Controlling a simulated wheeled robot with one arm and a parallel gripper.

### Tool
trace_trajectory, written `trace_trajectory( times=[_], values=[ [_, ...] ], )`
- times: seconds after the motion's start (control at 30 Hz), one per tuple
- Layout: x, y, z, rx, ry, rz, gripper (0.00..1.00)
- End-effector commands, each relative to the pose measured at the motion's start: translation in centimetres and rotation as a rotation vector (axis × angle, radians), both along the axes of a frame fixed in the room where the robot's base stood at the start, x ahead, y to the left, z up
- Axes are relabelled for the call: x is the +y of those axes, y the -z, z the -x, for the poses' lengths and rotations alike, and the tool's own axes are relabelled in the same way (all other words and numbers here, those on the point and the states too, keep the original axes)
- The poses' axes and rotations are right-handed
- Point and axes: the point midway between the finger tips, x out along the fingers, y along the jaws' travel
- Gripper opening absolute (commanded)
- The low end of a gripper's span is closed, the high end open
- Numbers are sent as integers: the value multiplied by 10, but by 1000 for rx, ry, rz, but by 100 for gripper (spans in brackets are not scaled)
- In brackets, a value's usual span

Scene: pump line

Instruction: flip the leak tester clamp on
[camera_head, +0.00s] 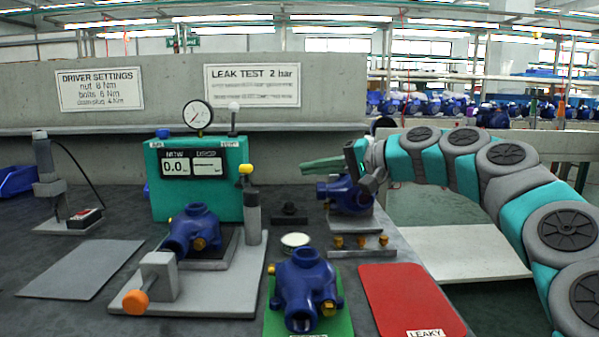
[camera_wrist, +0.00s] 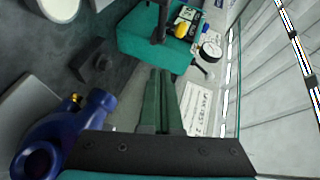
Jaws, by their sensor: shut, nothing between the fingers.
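The leak tester is a teal box (camera_head: 165,185) with a 0.0 display and a round gauge (camera_head: 197,115); its box also shows in the wrist view (camera_wrist: 150,42). In front, on its grey base plate (camera_head: 225,300), a blue pump housing (camera_head: 200,222) sits in the nest. The clamp, a grey block (camera_head: 160,272) with an orange knob (camera_head: 135,302), stands at the near left of that housing. My gripper (camera_head: 304,167) is right of the tester, apart from it and from the clamp. Its green fingers are together and empty in the wrist view (camera_wrist: 160,75).
Another blue housing (camera_head: 346,195) stands behind the brass plugs (camera_head: 361,241), close to my gripper. A third housing (camera_head: 300,285) is on a green mat (camera_head: 345,325). A red LEAKY mat (camera_head: 405,297) lies right. A grey mat (camera_head: 80,268) and a driver (camera_head: 45,165) are left.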

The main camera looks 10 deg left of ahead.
Motion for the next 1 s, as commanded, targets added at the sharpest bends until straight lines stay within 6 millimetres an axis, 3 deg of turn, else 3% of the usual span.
trace_trajectory(
  times=[0.2,0.5,1.0],
  values=[
    [38,9,-10,-1,0,-1,0],
    [76,19,-20,1,-3,1,0],
    [108,31,-2,0,-1,-1,0]
  ],
)
